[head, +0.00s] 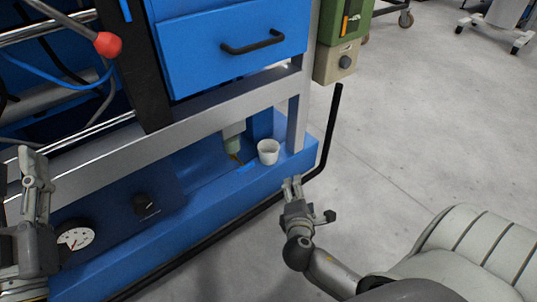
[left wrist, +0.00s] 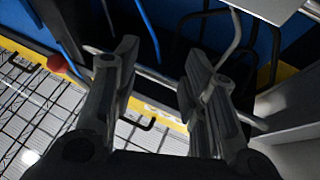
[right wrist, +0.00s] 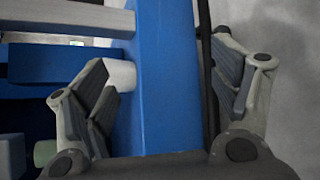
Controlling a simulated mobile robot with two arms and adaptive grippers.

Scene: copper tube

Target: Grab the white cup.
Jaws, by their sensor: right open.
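The white cup (head: 268,152) stands upright on the blue lower ledge of the machine (head: 215,215), near its right corner post. My right gripper (head: 291,183) is just in front of and below the cup in the head view, apart from it. In the right wrist view my right gripper (right wrist: 160,90) is open and empty. The cup (right wrist: 121,75) shows there partly hidden behind the left finger. The blue ledge edge (right wrist: 165,80) lies between the fingers in that view. My left gripper (head: 35,165) is at the far left, and its fingers (left wrist: 155,85) are apart with nothing between them.
A grey-green nozzle (head: 232,140) hangs just left of the cup. A metal post (head: 297,120) rises behind it on the right. A black bent bar (head: 328,140) stands right of the ledge. A pressure gauge (head: 76,239) is on the left.

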